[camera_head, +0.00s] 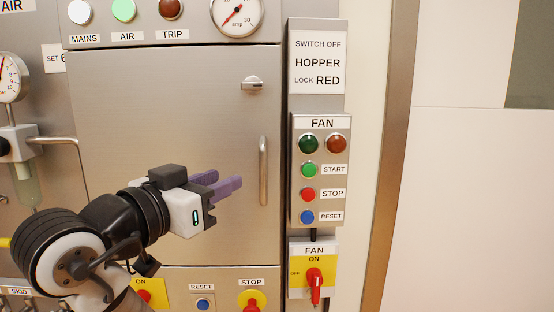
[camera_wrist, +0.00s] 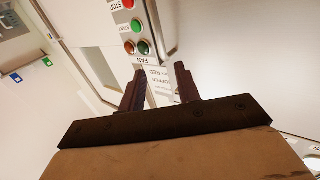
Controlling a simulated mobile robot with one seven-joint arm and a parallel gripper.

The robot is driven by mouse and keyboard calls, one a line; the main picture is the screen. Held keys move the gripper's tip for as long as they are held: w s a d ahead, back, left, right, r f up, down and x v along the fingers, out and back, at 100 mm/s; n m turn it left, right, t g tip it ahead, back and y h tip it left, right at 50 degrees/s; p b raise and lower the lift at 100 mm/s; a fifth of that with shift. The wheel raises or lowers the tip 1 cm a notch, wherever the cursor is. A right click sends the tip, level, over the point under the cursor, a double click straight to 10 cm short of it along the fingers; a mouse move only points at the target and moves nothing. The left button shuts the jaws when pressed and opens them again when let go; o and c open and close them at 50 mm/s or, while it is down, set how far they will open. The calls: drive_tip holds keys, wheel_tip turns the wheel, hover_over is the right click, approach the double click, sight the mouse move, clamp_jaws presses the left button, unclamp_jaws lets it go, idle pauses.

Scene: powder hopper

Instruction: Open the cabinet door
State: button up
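The cabinet door (camera_head: 165,120) is a grey metal panel in the middle of the head view, and it looks closed. Its vertical bar handle (camera_head: 263,170) is near the door's right edge. A small latch knob (camera_head: 252,83) sits higher up, its lever pointing sideways. My gripper (camera_head: 228,188) is in front of the door, left of the handle and apart from it, with purple fingers pointing right. In the wrist view the gripper (camera_wrist: 160,88) has its two fingers spread with nothing between them. My arm hides the door's lower left part.
Right of the door is a fan panel (camera_head: 320,125) with buttons, above a yellow fan switch (camera_head: 314,278) with a red handle. Indicator lamps and a gauge (camera_head: 237,15) are above the door. A stop knob (camera_head: 252,300) is below. A pipe and gauge stand at left.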

sight(261, 162)
drive_tip(key=p+x, duration=0.3)
drive_tip(key=x, duration=0.9)
drive_tip(key=shift+w+d, duration=0.15)
drive_tip(key=shift+w, duration=0.2)
clamp_jaws()
